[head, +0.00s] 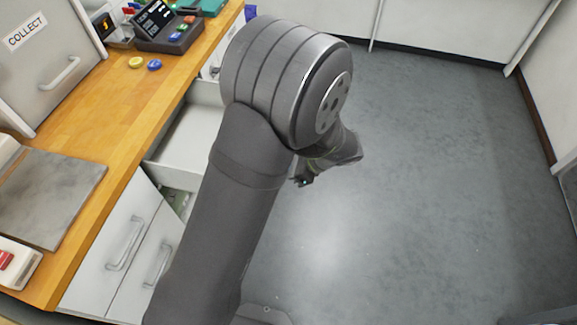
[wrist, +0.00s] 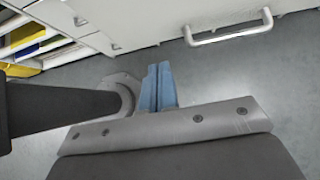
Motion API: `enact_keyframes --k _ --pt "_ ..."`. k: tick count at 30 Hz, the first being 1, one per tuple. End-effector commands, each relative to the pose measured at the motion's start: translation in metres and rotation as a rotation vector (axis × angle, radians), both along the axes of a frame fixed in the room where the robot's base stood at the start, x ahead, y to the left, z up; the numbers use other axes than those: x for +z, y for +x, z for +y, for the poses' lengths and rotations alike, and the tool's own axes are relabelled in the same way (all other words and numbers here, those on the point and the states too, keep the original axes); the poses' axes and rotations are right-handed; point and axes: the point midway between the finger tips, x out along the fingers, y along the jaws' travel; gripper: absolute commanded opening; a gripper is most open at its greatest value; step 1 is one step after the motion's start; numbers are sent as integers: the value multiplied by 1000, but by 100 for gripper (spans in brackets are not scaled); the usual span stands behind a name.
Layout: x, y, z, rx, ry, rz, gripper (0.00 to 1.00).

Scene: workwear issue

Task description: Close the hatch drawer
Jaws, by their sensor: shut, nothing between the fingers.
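The drawer (head: 190,143) under the wooden counter stands pulled out in the head view. Its pale inside shows and looks empty, and my arm hides its right part and front. In the wrist view a white front (wrist: 150,20) with a bar handle (wrist: 228,36) crosses the top; I take it to be this drawer's front, but cannot be sure. My gripper (wrist: 158,86) has its blue fingers together, with nothing between them. They point towards the white front, apart from it, left of the handle. In the head view my gripper (head: 304,180) is small, over open floor right of the counter.
A grey hatch panel marked COLLECT (head: 45,50) stands on the counter (head: 110,115). Cabinet doors (head: 130,250) with handles are below it. Shelves with yellow and blue items (wrist: 25,40) show at the wrist view's left. The grey floor (head: 430,180) is clear.

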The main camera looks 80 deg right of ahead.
Motion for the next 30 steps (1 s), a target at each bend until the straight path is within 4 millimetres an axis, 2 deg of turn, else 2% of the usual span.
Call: enact_keyframes --k 7,13,18,30 --pt "-38 38 1 1 3 -1 0" --pt "-35 66 0 2 -1 1 0" --pt "-35 74 0 -1 -1 3 0" --pt "-35 76 0 -1 -1 2 0"
